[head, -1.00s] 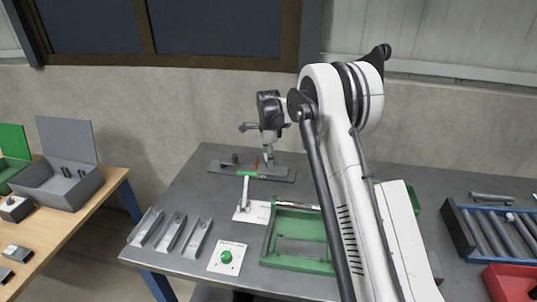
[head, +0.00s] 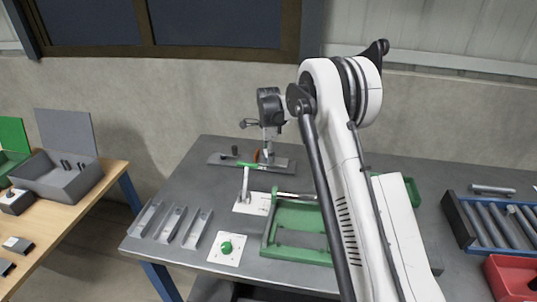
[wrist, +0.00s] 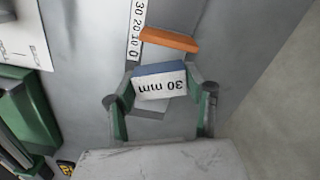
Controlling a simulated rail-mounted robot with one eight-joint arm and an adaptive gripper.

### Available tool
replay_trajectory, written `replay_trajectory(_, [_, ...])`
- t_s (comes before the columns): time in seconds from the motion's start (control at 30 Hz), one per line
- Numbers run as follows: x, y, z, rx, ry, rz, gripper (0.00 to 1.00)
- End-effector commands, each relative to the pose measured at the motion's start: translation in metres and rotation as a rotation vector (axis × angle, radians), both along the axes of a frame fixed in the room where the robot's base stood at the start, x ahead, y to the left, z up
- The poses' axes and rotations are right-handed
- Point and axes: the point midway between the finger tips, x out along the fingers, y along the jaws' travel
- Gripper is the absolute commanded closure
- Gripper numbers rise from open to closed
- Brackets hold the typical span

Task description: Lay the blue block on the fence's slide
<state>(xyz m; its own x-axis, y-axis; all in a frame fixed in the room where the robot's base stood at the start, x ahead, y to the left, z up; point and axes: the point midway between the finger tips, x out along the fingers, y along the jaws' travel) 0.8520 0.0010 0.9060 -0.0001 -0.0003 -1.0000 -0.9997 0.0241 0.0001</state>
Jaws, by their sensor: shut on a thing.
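The blue block (wrist: 160,70) shows in the wrist view as a blue edge above a white face marked "30 mm". My gripper (wrist: 163,92) is shut on it, with a green-lined finger at each side. Beyond the block are an orange bar (wrist: 170,39) and a white scale (wrist: 136,30) with numbers. A grey strip shows partly behind the block; I cannot tell whether the block touches it. In the head view my gripper (head: 268,152) is low over the grey fence fixture (head: 283,167) at the back of the bench. The block is too small to make out there.
A white plate with an upright grey lever (head: 245,184) stands in front of the fixture. A green tray frame (head: 268,236), a green knob (head: 226,247) and several grey channels (head: 196,228) lie nearer. A blue roller rack (head: 500,226) and red bin (head: 510,275) stand right.

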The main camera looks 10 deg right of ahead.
Motion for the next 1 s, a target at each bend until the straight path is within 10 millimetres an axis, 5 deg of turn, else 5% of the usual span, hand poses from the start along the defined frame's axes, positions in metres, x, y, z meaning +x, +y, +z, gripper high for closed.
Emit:
replay_trajectory(0.4, [0.0, 0.0, -0.008, 0.0, 0.0, 0.0, 0.9])
replay_trajectory(0.43, [0.0, 0.0, -0.008, 0.0, 0.0, 0.0, 0.52])
replay_trajectory(0.6, [0.0, 0.0, -0.007, 0.0, 0.0, 0.0, 0.31])
replay_trajectory(1.0, [0.0, 0.0, 0.003, 0.0, 0.0, 0.0, 0.31])
